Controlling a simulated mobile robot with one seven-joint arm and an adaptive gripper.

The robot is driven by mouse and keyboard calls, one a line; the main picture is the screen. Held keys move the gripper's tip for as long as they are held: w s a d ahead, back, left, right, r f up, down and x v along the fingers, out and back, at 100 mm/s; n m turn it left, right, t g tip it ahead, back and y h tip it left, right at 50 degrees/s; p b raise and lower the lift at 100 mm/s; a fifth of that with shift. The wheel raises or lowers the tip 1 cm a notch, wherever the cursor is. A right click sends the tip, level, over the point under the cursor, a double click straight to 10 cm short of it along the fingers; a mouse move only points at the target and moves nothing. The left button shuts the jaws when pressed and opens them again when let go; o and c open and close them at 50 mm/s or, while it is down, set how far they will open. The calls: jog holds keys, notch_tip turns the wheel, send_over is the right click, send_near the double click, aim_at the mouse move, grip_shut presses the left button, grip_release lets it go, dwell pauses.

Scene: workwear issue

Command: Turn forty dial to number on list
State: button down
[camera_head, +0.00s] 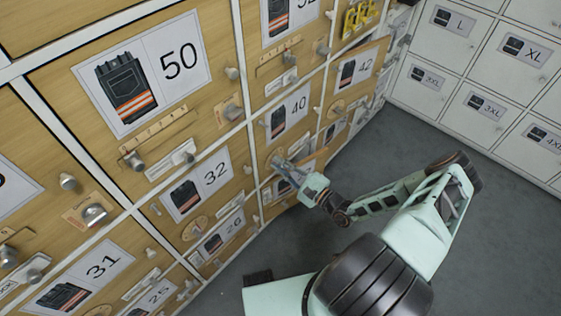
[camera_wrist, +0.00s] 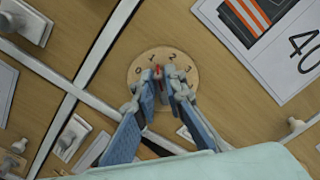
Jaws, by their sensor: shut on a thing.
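The forty dial is a round wooden plate (camera_wrist: 136,81) printed with small numbers, on the drawer front beside the 40 label (camera_wrist: 304,43). In the wrist view 0, 1, 2 and 3 show along its upper edge. A red pointer mark (camera_wrist: 157,71) stands near the middle and points up, roughly between 1 and 2. My gripper (camera_wrist: 160,92) is shut on the dial's knob, which the fingers mostly hide. In the head view my gripper (camera_head: 279,163) is against the drawer front below the 40 label (camera_head: 290,115). I cannot make out a list.
Neighbouring drawers carry labels 50 (camera_head: 180,60), 32 (camera_head: 214,173) and 42 (camera_head: 364,66), with knobs, sliders and dials sticking out. White lockers (camera_head: 440,45) stand at the right. The grey floor (camera_head: 390,150) is clear around my arm.

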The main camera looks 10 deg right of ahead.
jog(key=shift+n, duration=0.5)
jog(key=c, duration=2)
grip_release()
jog(key=v, duration=0.7)
jog(key=shift+s+d, duration=0.1)
jog(key=shift+s, duration=0.1)
